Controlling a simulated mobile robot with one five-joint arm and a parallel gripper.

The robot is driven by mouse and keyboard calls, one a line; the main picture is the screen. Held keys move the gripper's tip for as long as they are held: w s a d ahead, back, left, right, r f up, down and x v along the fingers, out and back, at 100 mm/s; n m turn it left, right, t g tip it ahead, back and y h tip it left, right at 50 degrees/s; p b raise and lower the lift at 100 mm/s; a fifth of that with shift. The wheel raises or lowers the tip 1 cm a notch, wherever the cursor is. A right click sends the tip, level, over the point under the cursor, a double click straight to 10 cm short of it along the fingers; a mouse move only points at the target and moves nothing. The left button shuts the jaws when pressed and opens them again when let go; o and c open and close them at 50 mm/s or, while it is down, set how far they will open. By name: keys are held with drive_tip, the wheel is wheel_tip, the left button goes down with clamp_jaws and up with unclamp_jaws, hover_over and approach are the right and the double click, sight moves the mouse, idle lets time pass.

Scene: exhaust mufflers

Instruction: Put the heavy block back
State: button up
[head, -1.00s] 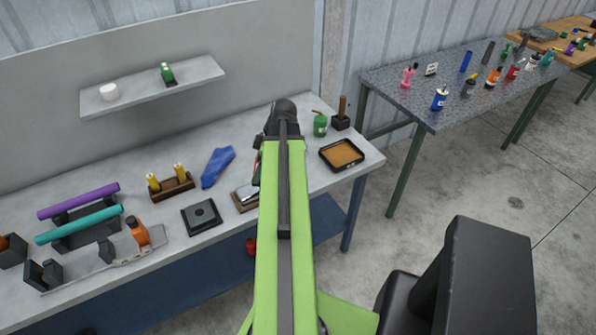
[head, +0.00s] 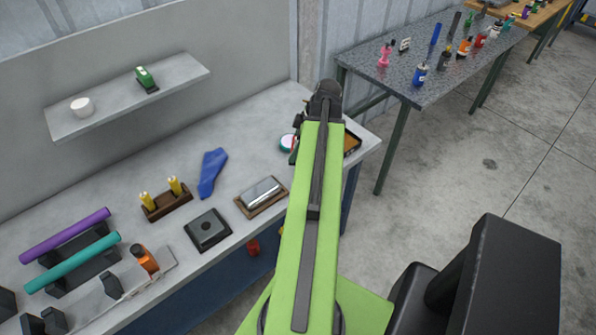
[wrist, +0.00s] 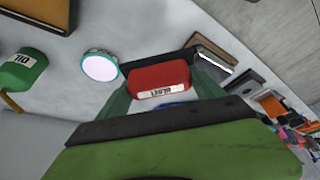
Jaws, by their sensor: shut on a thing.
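My gripper (wrist: 163,92) is shut on a red block (wrist: 160,76) with a white label, seen between its green fingers in the wrist view. The label's words are hard to read. In the head view my own arm hides most of the gripper and the block, over the right end of the grey workbench (head: 115,170). A silver block on a wooden base (head: 262,194) and a black square plate with a raised middle (head: 207,230) sit on the bench. I cannot tell an empty place for the red block.
A round teal-rimmed tin (wrist: 100,66) and a green oil can (wrist: 22,72) stand near the gripper. A tray with brown content (head: 352,142) is partly behind my arm. A blue cloth (head: 211,172) and yellow-topped holder (head: 166,198) lie left. A shelf (head: 110,105) hangs above.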

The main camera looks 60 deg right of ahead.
drive_tip(key=s+d, duration=0.5)
drive_tip(key=s, duration=0.6)
drive_tip(key=w+a+f+b, duration=0.1)
drive_tip(key=w+f+b, duration=0.1)
drive_tip(key=w, duration=0.1)
drive_tip(key=w+a+f+b, duration=0.1)
drive_tip(key=w+f+b, duration=0.1)
drive_tip(key=w, duration=0.1)
drive_tip(key=w+a+f+b, duration=0.1)
drive_tip(key=w+f+b, duration=0.1)
drive_tip(key=w, duration=0.2)
drive_tip(key=shift+w+a+f+b, duration=0.1)
drive_tip(key=shift+a+f+b, duration=0.2)
drive_tip(key=shift+b, duration=0.1)
drive_tip(key=shift+w, duration=0.3)
wheel_tip(320, 180, down, 4)
drive_tip(key=b, duration=0.4)
drive_tip(key=shift+f, duration=0.15)
drive_tip(key=shift+r, duration=0.2)
drive_tip(key=shift+f, duration=0.15)
drive_tip(key=o, duration=1.3)
